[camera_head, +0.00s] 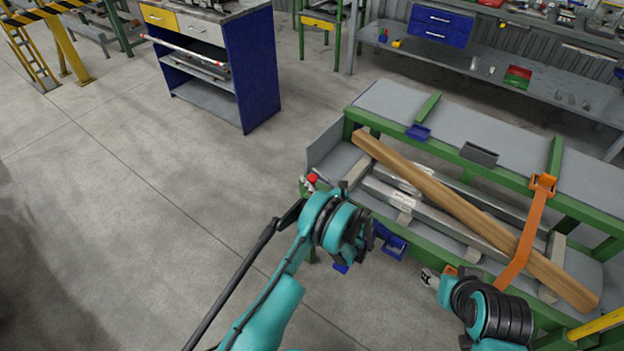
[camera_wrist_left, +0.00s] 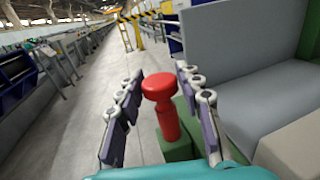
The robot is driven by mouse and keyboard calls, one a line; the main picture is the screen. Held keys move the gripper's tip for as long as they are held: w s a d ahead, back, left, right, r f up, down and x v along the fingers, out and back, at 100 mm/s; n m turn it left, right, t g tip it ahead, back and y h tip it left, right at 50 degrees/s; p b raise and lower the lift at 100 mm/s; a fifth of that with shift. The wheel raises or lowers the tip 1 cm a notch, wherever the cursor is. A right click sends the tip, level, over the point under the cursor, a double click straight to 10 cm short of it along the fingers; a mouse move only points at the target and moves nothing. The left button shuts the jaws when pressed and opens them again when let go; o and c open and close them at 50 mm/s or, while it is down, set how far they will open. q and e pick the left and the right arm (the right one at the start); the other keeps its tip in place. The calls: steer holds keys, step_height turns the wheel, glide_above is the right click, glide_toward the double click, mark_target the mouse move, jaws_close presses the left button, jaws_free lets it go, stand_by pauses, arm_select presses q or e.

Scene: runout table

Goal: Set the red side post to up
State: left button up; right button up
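The red side post (camera_head: 312,179) is at the left corner of the green-framed runout table (camera_head: 434,152). In the left wrist view the red side post (camera_wrist_left: 166,107) has a round, wide head on a narrower shaft, standing on a green block (camera_wrist_left: 178,149). It leans slightly in that picture. My left gripper (camera_wrist_left: 160,75) is open, with one finger on each side of the post; I see gaps between the fingers and the post. In the head view my arm partly hides this spot. My right gripper (camera_head: 430,278) is beside the table's front edge, too small to read.
A long wooden beam (camera_head: 440,195) and grey metal bars (camera_head: 425,212) lie on the table. An orange strap arm (camera_head: 527,235) crosses the beam. A blue cabinet (camera_head: 250,70) stands behind to the left. The floor (camera_head: 130,190) to the left is clear.

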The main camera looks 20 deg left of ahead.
arm_select(q)
jaws_close()
steer(key=shift+r, duration=0.1)
step_height(320, 180, up, 20)
steer(key=p, duration=0.7)
steer(key=shift+f, duration=0.25)
steer(key=o, duration=0.7)
jaws_free()
steer(key=shift+c, duration=0.2)
